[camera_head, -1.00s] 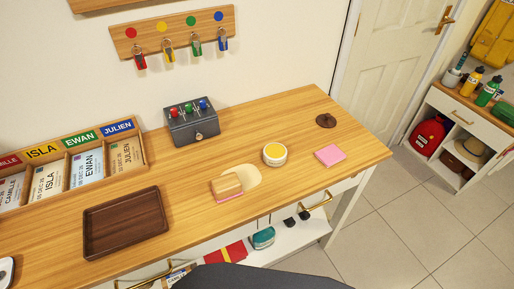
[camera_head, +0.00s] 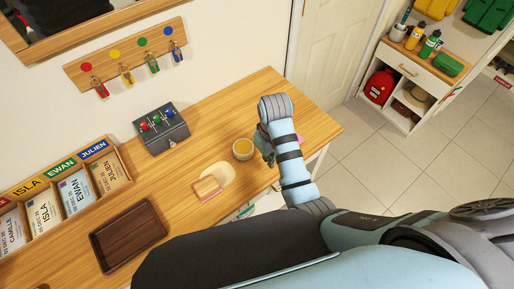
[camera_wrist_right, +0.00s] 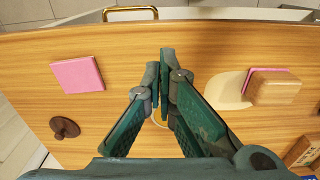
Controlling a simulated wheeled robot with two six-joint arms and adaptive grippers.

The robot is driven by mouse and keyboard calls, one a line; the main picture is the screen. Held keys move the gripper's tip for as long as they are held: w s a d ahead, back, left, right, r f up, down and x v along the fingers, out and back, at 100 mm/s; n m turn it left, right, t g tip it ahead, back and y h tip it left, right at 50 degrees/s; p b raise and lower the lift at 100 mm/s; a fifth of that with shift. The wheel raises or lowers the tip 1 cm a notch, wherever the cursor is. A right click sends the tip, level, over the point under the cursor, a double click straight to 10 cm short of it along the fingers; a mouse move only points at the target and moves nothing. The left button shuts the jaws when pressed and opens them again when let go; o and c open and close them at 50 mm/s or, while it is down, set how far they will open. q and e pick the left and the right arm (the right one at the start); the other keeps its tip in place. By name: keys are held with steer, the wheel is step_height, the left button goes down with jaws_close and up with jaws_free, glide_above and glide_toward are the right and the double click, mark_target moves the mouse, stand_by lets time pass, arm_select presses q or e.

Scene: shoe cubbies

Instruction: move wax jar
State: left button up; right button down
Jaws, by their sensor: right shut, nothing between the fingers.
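The wax jar (camera_head: 242,149), a small white round jar with a yellow top, stands on the wooden tabletop. In the right wrist view only a pale sliver of it (camera_wrist_right: 158,119) shows between my fingers; the rest is hidden behind them. My right gripper (camera_head: 264,147) is just right of the jar in the head view, pointing down. In the wrist view its green fingers (camera_wrist_right: 166,62) meet at the tips and hold nothing. I cannot tell whether they touch the jar. My left gripper is not in view.
A brown tray (camera_head: 128,235) and a grey switch box (camera_head: 160,128) are further left. A pink pad (camera_wrist_right: 78,75) and dark round knob (camera_wrist_right: 65,127) lie on the table's other side.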

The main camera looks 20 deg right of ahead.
mark_target(258, 166)
steer(key=f+b, duration=0.1)
steer(key=f, duration=0.5)
steer(key=w+a+f+b, duration=0.1)
steer(key=f, duration=0.2)
steer(key=shift+w+a+b, duration=0.1)
steer(key=shift+b, duration=0.25)
steer(key=w, duration=0.1)
steer(key=w+a, duration=0.1)
steer(key=w, duration=0.1)
steer(key=shift+r+b, duration=0.15)
steer(key=shift+b, duration=0.25)
steer(key=shift+w+a, duration=0.25)
steer(key=shift+w, duration=0.2)
steer(key=shift+r, duration=0.1)
